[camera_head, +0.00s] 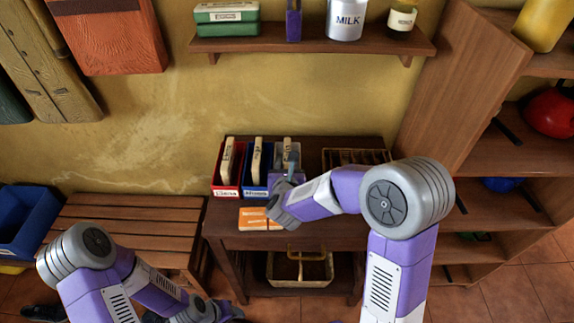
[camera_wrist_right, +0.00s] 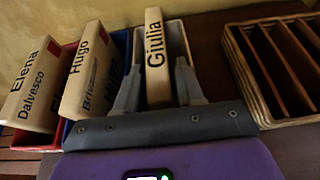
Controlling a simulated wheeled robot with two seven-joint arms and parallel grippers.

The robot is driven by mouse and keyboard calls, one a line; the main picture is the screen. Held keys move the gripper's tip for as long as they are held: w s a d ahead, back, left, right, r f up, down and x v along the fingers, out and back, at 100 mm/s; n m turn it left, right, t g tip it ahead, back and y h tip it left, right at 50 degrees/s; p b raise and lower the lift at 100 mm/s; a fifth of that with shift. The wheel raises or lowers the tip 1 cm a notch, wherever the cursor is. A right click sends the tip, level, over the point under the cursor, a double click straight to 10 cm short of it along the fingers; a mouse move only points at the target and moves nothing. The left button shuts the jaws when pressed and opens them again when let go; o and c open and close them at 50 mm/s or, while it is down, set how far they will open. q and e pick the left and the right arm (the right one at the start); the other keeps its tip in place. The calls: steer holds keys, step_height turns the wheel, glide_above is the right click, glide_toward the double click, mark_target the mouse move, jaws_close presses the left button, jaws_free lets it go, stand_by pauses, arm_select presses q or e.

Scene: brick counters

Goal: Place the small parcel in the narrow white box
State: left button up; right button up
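In the wrist view, a small tan parcel (camera_wrist_right: 156,62) marked "Giulia" stands between the two grey fingers of my right gripper (camera_wrist_right: 157,85). The parcel's far part is inside the narrow white box (camera_wrist_right: 181,42), whose pale rim shows on both sides of it. The finger tips lie very close to the parcel's sides; whether they press on it I cannot tell. In the head view, my right gripper (camera_head: 293,165) is over the rightmost box, hiding much of it.
A red box (camera_head: 228,191) and a blue box (camera_head: 255,191) beside it each hold a tan parcel. A slatted wooden rack (camera_head: 355,157) stands right of them. An orange card (camera_head: 260,219) lies at the dark table's front. A slatted bench (camera_head: 130,212) is left.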

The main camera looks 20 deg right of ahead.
steer(key=p+v, duration=0.1)
steer(key=v, duration=1)
steer(key=shift+s+a+f, duration=0.1)
steer(key=shift+f, duration=0.05)
